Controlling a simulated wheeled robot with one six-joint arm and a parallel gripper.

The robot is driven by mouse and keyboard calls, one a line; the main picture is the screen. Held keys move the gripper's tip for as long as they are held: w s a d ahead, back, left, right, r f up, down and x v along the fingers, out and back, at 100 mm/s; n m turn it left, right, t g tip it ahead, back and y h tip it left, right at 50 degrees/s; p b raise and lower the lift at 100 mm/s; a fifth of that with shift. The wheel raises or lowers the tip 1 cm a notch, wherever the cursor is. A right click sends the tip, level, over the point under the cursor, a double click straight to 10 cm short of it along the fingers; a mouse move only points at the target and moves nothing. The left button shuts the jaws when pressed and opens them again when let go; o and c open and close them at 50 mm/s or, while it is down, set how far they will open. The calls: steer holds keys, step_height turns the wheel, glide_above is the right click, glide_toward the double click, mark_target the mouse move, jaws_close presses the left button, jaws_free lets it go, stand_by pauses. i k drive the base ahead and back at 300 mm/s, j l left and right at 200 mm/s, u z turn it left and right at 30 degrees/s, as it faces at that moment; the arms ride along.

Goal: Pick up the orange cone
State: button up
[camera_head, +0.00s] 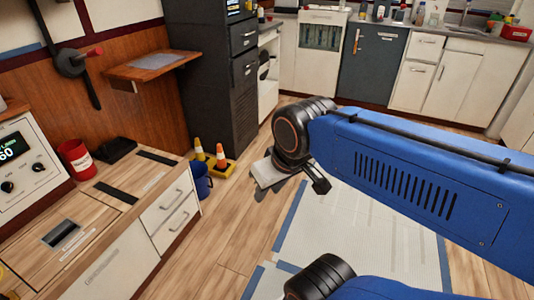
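Two orange cones with white bands stand close together beyond the wooden counter's far right corner. The left cone (198,149) is partly hidden low down by a blue bucket (201,186). The right cone (220,155) stands on or just behind a yellow base (226,168) on the floor. My blue arm reaches in from the right. My gripper (318,184) seems to be the small dark part below the arm's black joint, to the right of the cones and apart from them. The arm hides much of it, so its opening is unclear.
The wooden counter (120,205) at left carries a red mug (76,158). A tall dark cabinet (225,80) rises behind the cones. A small wooden shelf (155,65) juts from the wall. Open floor (235,225) and a pale mat (340,230) lie in front.

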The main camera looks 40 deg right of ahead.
mark_target(222, 165)
steer(key=z, duration=0.45)
steer(key=i+l+u, duration=0.45)
steer(key=i+l, duration=0.15)
steer(key=i, duration=0.45)
steer(key=i+l+u, duration=0.4)
steer(key=i+l, duration=0.5)
